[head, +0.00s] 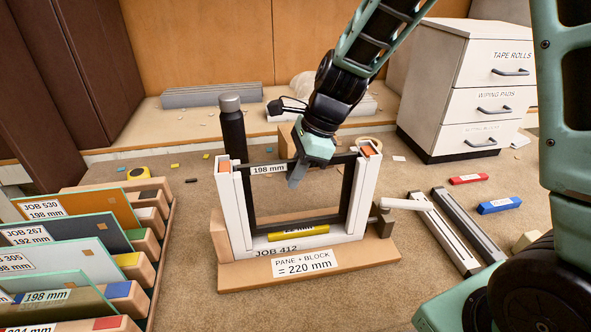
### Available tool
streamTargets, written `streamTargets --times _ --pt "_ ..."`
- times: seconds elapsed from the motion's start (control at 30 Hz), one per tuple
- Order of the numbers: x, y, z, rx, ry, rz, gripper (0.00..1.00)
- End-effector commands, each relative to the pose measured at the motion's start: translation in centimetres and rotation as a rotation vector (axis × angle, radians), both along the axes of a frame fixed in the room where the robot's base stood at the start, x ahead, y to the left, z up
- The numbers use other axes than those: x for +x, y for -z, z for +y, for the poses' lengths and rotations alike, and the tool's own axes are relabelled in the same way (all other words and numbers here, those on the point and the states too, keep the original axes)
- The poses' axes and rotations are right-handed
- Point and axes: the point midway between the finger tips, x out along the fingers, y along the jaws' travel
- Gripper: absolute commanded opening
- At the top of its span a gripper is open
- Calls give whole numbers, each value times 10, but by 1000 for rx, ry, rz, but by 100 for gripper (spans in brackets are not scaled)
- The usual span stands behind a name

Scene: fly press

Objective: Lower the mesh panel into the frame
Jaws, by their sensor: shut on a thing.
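The mesh panel (348,197) has a dark border and a 198 mm label on its top bar. It stands upright between the white side posts of the frame (231,215), marked JOB 412. My gripper (297,177) is shut on the middle of the panel's top bar, from above. A yellow block (298,233), its label partly legible as 22 mm, lies along the frame's bottom, just below the panel's lower bar. I cannot tell whether panel and block touch. The mesh itself is too fine to make out.
A wooden base (235,282) reads PANE + BLOCK = 220 mm. A rack (160,240) of job panels stands left. A dark bottle (232,130) is behind the frame. A clamp handle (400,204), metal rails (445,230) and a drawer unit (470,85) are right.

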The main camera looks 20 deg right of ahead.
Motion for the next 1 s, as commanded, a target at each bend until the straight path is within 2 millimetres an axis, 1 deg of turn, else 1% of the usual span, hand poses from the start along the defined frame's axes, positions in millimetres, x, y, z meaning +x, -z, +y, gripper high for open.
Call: streamTargets --times 0.07,0.17,0.2,0.27,0.53,0.67,0.77,0.87,1.0 --pt "0 7 0 0 0 0 0" --pt "0 4 0 0 0 -1 0" --pt "0 4 0 0 0 -1 19" --pt "0 4 0 0 0 -1 36" --pt "0 4 0 0 0 -1 36" --pt "0 -3 -3 0 0 -5 36" --pt "0 -16 -8 0 0 -7 36" --pt "-1 -35 -16 0 -1 -9 36" --pt "-4 -66 -28 0 2 -9 36"
